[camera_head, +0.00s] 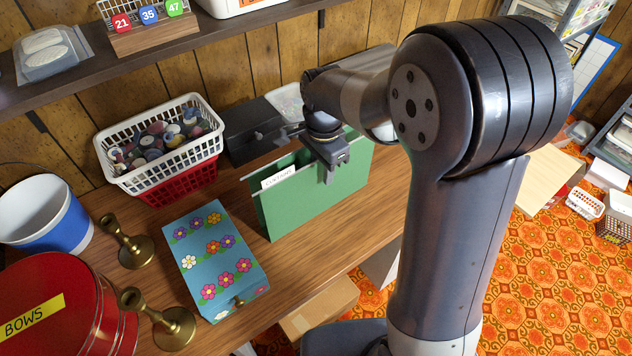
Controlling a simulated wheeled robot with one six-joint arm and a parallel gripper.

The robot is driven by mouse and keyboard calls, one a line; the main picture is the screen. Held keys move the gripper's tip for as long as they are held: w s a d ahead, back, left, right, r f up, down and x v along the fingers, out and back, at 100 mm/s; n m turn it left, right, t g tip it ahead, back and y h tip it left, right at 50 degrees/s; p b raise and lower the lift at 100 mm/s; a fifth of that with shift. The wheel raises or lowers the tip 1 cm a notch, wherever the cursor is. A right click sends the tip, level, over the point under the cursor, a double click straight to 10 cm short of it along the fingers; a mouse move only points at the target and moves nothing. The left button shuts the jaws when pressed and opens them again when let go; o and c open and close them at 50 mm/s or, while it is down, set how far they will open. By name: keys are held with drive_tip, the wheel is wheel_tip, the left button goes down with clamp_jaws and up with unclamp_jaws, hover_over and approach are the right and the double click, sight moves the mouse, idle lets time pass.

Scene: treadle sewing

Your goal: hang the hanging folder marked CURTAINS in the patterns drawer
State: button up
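The green hanging folder (318,203) stands upright at the middle of the wooden worktop. Its white tab (278,177) at the top left has lettering that appears to read CURTAINS. My gripper (329,174) points down at the folder's top edge, right of the tab. One finger shows in front of the green face; the other is hidden behind the folder. The gripper appears shut on the top edge. The folder's lower edge is at or just above the worktop; I cannot tell which. I cannot make out the patterns drawer in this view.
A floral box (215,258), brass candlesticks (133,250) and a red BOWS tin (65,305) crowd the left. A basket of spools (160,150) and a dark box (254,132) stand behind. A cardboard box (320,307) is below the front edge. Patterned floor (545,285) lies right.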

clamp_jaws()
drive_tip(key=shift+r, duration=0.15)
idle(0.4)
